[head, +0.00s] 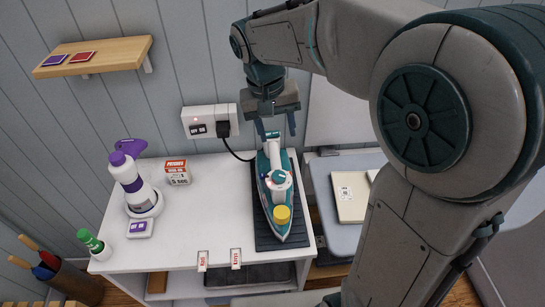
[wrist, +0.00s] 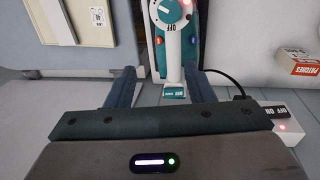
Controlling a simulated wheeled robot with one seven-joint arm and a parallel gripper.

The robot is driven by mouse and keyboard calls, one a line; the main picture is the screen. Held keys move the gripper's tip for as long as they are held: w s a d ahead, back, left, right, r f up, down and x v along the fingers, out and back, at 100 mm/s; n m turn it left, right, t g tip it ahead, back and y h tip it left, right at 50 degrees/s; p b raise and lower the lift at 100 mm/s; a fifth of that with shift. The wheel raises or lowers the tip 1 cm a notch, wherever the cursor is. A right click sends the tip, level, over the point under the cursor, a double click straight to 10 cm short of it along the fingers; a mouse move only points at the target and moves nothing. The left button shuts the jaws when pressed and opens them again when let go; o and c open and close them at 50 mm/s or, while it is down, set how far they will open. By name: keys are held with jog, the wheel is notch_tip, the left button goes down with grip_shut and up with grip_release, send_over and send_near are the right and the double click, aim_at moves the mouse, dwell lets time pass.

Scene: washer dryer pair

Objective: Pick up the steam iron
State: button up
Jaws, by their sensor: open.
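The steam iron (head: 270,163) is teal and white with a yellow cap and lies on a dark ribbed mat (head: 264,235) on the white table. In the wrist view, its white handle (wrist: 173,58) with a dial shows at the top centre. My gripper (head: 276,128) is open at the iron's back end, fingers pointing down. In the wrist view, my gripper's fingers (wrist: 160,80) stand on either side of the handle's near end, with gaps visible. Whether they reach down to handle height is unclear. The iron's underside is hidden.
A black cord runs from a wall outlet (head: 199,121) toward the iron. A purple-and-white spray bottle (head: 133,180) and a small red-and-white box (head: 178,172) stand left on the table. An ironing board (head: 326,190) with a beige book (head: 350,195) is to the right.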

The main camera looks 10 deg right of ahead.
aim_at(274, 157)
jog(key=f, duration=0.2)
jog(key=w+f, duration=0.1)
jog(key=f, duration=0.2)
jog(key=w+f+p, duration=0.1)
jog(key=f, duration=0.2)
jog(key=shift+a+f, duration=0.15)
jog(key=shift+f, duration=0.05)
jog(key=shift+w+d+f+p, duration=0.15)
jog(key=shift+f+p, duration=0.15)
jog(key=shift+f, duration=1)
jog(key=shift+w+d+f+p, duration=0.1)
jog(key=shift+f+p, duration=0.2)
jog(key=shift+f, duration=0.95)
jog(key=shift+a, duration=0.1)
grip_shut()
